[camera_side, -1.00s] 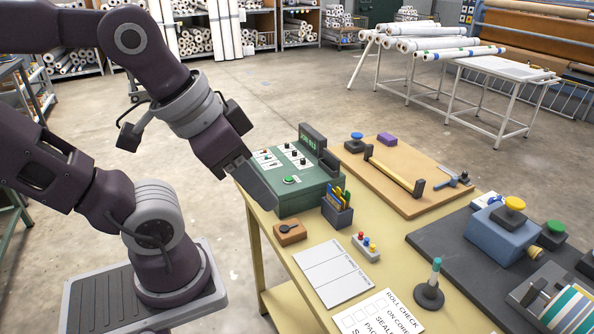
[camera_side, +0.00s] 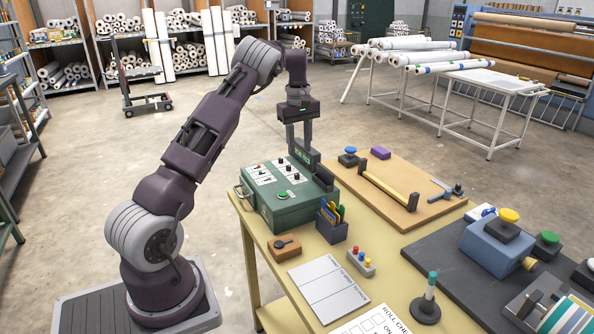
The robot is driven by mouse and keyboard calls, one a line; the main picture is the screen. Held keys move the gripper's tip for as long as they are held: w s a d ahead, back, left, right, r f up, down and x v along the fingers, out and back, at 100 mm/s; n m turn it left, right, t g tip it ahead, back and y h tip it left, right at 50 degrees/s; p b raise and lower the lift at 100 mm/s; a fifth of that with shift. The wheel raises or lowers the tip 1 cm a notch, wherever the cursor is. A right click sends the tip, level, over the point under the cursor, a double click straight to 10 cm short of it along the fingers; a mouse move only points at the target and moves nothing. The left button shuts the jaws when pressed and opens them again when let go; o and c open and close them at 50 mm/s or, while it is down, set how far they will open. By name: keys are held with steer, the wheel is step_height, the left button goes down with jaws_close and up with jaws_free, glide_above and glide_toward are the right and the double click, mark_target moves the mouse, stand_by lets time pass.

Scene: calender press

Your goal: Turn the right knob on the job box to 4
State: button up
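The job box (camera_side: 296,213) is a green case on the left end of the yellow table. Its sloped top carries pale label plates, several small dark knobs and a green button (camera_side: 283,194). A dark display with green lettering (camera_side: 302,157) stands at its back edge. The knobs' settings are too small to read, and I cannot tell clearly which is the right knob. My gripper (camera_side: 299,149) points straight down over the back of the box. Its two fingers are apart with nothing visible between them; their tips overlap the box's back edge and display in this view.
A dark holder with coloured tags (camera_side: 332,229) stands close to the box's right front. An orange block (camera_side: 284,248) and a white sheet (camera_side: 328,289) lie nearer the camera. A brown board (camera_side: 388,212) with a yellow bar is to the right.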

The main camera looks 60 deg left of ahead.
mark_target(297, 174)
steer(key=f, duration=0.3)
steer(key=a+f, duration=0.1)
steer(key=f, duration=0.5)
steer(key=shift+a+f, duration=0.15)
jaws_close()
